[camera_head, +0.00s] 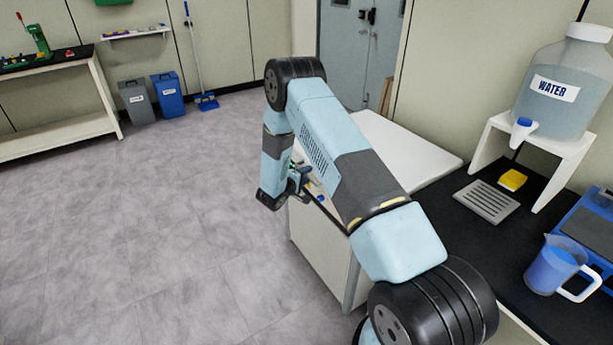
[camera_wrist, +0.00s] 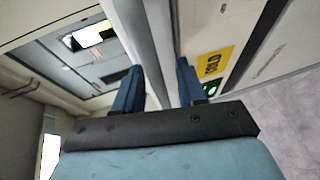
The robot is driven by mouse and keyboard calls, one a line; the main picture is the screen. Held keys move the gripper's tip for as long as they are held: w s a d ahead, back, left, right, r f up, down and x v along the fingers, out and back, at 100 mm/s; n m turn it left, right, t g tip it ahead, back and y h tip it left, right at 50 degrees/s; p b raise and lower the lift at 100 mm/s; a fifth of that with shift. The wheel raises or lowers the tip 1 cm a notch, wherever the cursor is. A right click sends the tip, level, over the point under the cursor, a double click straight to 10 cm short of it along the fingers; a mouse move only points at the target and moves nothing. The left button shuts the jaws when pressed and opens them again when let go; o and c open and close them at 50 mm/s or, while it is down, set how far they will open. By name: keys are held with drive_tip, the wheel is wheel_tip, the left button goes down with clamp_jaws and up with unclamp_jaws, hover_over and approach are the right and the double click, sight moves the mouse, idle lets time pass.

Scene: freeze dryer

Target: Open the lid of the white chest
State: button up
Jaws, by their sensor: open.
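The white chest (camera_head: 318,250) stands beside the black counter, with its flat lid (camera_head: 410,140) lying level on top. My arm hides part of its front and top. My gripper (camera_head: 299,183) is at the chest's upper front edge. In the wrist view my gripper (camera_wrist: 158,78) is open, with one blue finger on each side of a pale lengthwise strip that looks like the lid's edge. I cannot tell whether the fingers touch it. A yellow label (camera_wrist: 213,63) and a green light (camera_wrist: 210,88) show on the chest front beside the right finger.
The black counter (camera_head: 437,205) at right holds a blue water jug (camera_head: 553,268), a grille (camera_head: 487,201), a yellow sponge (camera_head: 513,179) and a water container (camera_head: 560,85) on a white stand. A grey door (camera_head: 350,60) is behind the chest. The floor (camera_head: 170,230) at left is clear.

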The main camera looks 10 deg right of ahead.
drive_tip(key=shift+c, duration=0.3)
clamp_jaws()
idle(0.4)
